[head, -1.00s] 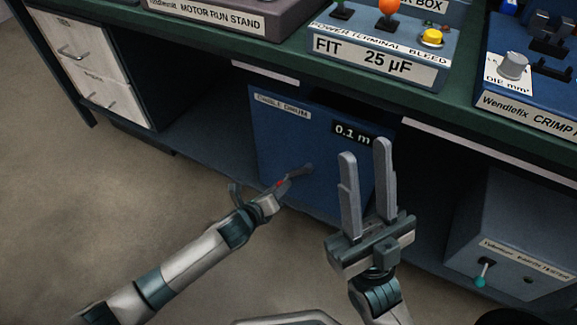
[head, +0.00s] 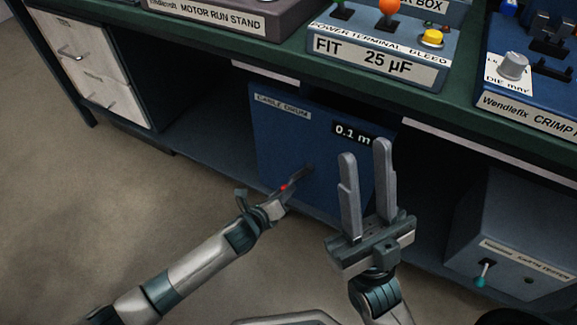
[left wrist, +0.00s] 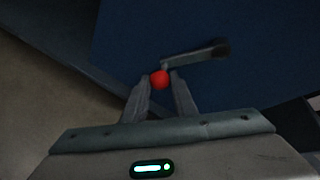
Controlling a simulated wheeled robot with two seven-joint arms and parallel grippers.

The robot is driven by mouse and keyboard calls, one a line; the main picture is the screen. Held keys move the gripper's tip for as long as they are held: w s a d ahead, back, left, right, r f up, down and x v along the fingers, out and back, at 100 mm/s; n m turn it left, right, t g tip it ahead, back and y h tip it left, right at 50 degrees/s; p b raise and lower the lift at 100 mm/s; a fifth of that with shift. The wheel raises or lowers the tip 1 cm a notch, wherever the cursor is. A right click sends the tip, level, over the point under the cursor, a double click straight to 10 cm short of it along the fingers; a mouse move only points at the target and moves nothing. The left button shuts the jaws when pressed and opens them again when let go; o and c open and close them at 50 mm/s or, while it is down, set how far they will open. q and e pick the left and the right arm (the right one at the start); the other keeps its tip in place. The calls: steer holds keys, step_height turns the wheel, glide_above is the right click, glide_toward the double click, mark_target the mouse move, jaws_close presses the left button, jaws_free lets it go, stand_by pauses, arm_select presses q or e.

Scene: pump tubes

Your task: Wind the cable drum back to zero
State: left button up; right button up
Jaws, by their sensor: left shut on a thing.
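The cable drum (head: 275,130) is a blue box on the shelf under the bench, with a "CABLE DRUM" label and a display (head: 354,135) reading 0.1 m. Its crank has a grey arm (left wrist: 197,54) and a red knob (left wrist: 160,79); the red knob also shows in the head view (head: 284,187). My left gripper (left wrist: 159,82) is shut on the red knob, one finger on each side. The crank arm runs from the knob up and right to its hub. My right gripper (head: 364,150) is open and empty, raised in front of the drum's right side.
The green bench edge (head: 250,50) runs above the drum. A grey tester box (head: 520,230) with a teal-tipped lever stands on the right. White drawers (head: 90,65) stand on the left. Open floor (head: 90,200) lies at the lower left.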

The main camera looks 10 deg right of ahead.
arm_select(q)
steer(key=shift+s+a+f, duration=0.1)
steer(key=shift+a+f, duration=0.05)
steer(key=shift+f, duration=0.15)
steer(key=shift+s+d+f, duration=0.3)
steer(key=shift+s+d, duration=0.15)
steer(key=shift+d, duration=0.2)
